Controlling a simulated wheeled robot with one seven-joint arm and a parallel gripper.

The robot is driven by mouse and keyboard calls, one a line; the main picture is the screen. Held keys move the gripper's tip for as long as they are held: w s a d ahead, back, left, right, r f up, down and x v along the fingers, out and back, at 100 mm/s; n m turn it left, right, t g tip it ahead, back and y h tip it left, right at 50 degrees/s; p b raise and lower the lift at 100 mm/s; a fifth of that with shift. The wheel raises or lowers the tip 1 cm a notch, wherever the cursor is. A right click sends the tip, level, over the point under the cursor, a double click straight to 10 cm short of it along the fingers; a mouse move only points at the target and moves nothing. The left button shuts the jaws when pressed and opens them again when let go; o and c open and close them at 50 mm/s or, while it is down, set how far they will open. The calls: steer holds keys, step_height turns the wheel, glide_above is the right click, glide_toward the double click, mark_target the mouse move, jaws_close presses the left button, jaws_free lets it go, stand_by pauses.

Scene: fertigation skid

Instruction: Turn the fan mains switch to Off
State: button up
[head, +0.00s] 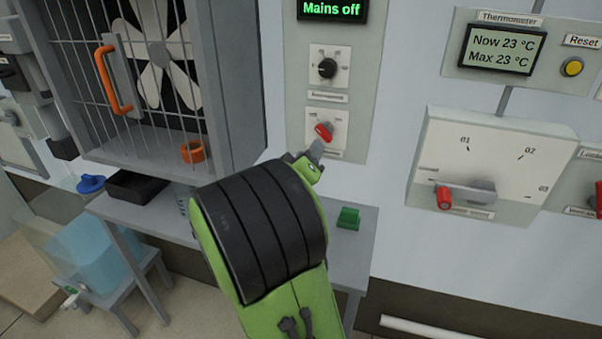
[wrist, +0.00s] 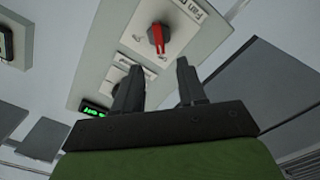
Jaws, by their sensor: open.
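The fan mains switch is a red rotary knob (head: 323,131) on a white plate, low on the grey wall panel. It also shows in the wrist view as the red knob (wrist: 158,38), with part of a "Fan" label beside it. The display (head: 332,9) at the top of the panel reads "Mains off" in green. My gripper (head: 317,150) is just below the red knob in the head view. In the wrist view its two fingers (wrist: 158,85) are open and empty, with the knob beyond their tips and no contact visible.
A black knob (head: 327,68) sits above the red one on the same panel. The caged fan (head: 155,60) with an orange handle (head: 113,80) is at left. A shelf (head: 357,245) with a green block (head: 348,218) lies below. A dial box with a lever (head: 467,192) is at right.

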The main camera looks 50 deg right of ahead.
steer(key=v, duration=0.6)
steer(key=shift+b, duration=0.35)
steer(key=shift+s+a, duration=0.1)
steer(key=shift+a, duration=0.05)
steer(key=s+a+f+m+g+y, duration=0.15)
steer(key=s+a+f+y, duration=0.25)
steer(key=a+f+y, duration=0.55)
steer(key=s+a+n+y, duration=0.3)
steer(key=s+a+y, duration=0.1)
steer(key=a, duration=0.4)
steer(key=s+a+n+y, duration=0.3)
steer(key=s+a, duration=0.1)
steer(key=a, duration=0.4)
step_height(320, 180, up, 15)
steer(key=p, duration=1.4)
steer(key=shift+w+d+f, duration=0.15)
steer(key=shift+w+f, duration=0.1)
